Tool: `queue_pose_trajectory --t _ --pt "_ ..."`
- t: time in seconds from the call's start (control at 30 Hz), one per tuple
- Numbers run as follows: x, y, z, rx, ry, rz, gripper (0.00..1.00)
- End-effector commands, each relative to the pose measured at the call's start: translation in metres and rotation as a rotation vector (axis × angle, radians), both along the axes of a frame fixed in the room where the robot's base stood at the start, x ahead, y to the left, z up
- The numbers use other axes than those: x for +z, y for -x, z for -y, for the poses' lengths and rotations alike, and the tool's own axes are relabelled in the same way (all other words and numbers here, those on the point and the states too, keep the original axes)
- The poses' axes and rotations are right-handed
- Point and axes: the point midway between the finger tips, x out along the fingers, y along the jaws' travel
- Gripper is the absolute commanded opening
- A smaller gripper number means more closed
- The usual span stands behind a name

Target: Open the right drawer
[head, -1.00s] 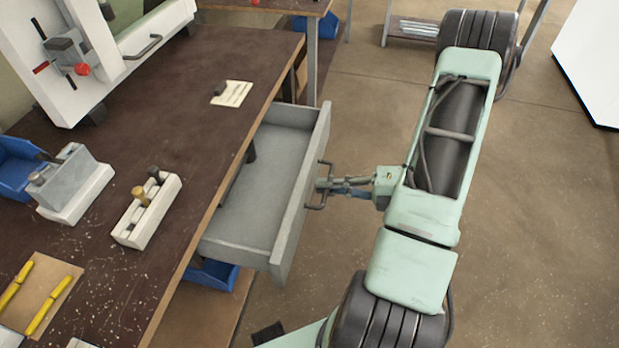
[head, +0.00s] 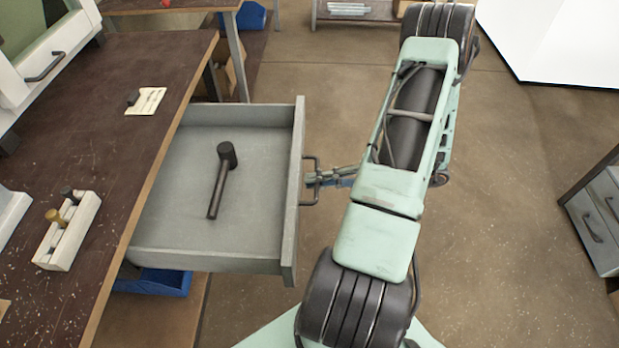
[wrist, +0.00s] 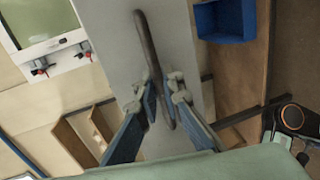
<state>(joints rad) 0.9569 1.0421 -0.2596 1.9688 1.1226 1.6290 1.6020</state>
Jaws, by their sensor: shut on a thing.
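The drawer (head: 160,225) under the bench is pulled well out, and its grey interior shows in the head view. A dark mallet (head: 217,185) lies inside it. The drawer's dark bar handle (head: 304,198) is on its front face. My gripper (head: 314,180) is shut on this handle from the right side. In the wrist view, the handle (wrist: 148,42) runs between the fingers of my gripper (wrist: 160,105), against the grey drawer front (wrist: 112,28).
The brown bench top (head: 120,100) holds a white block with knobs (head: 68,230) and a paper card (head: 146,101). A blue bin (head: 155,283) sits below the drawer. Grey drawers (head: 595,220) stand at the far right. Floor right of my arm is clear.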

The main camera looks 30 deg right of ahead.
Motion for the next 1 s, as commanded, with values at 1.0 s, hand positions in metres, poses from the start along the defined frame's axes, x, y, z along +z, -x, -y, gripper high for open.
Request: queue_pose_trajectory --t 1.0 --pt "0.0014 0.0046 0.0082 -0.003 0.002 0.002 0.25"
